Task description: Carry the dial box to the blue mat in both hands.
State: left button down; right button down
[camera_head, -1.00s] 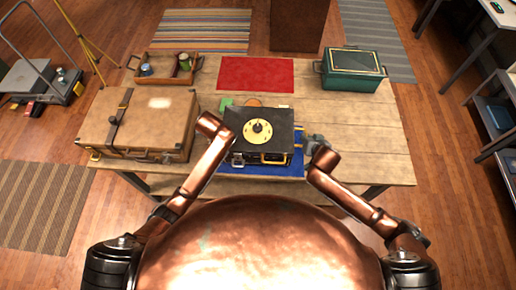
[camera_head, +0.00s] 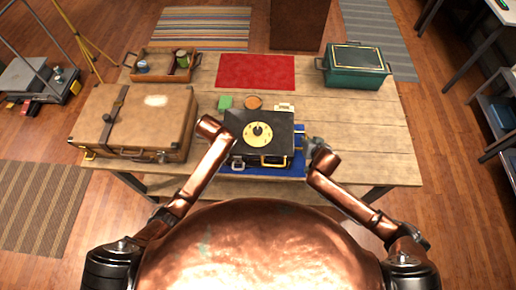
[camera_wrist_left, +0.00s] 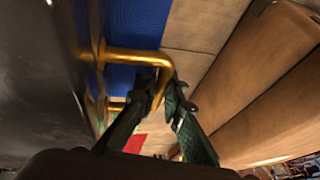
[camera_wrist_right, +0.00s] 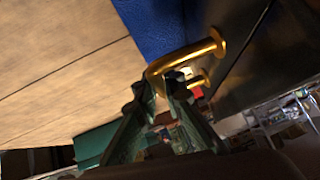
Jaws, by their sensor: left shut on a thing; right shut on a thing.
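The dial box (camera_head: 285,131) is black with a round yellow dial on top. It is over the blue mat (camera_head: 298,171), whose front and right parts show around it. I cannot tell whether its underside touches the mat. My left gripper (camera_wrist_left: 166,88) is shut on a brass side handle (camera_wrist_left: 135,56) of the box; in the head view my arm hides it. My right gripper (camera_wrist_right: 158,88) is shut on the opposite brass handle (camera_wrist_right: 193,52). It also shows at the box's right side in the head view (camera_head: 312,147).
A brown suitcase (camera_head: 150,112) stands close left of the box. A red mat (camera_head: 255,71), a wooden tray (camera_head: 160,76) and a green case (camera_head: 357,77) are farther back. The table's right side is clear.

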pick_arm(q)
jog(key=shift+w+f, duration=0.1)
jog(key=shift+f, duration=0.25)
pick_arm(e)
jog(key=shift+w+f, duration=0.1)
jog(key=shift+f, duration=0.2)
pick_arm(q)
jog(key=c, duration=2.5)
grip_release()
jog(key=shift+f, duration=0.15)
pick_arm(e)
jog(key=c, duration=2.5)
grip_release()
jog(key=shift+f, duration=0.25)
pick_arm(q)
jog(key=o, duration=0.3)
pick_arm(e)
jog(key=o, duration=0.3)
jog(key=shift+r, duration=0.2)
pick_arm(q)
jog(key=shift+o, duration=0.8)
pick_arm(e)
jog(key=shift+o, duration=0.8)
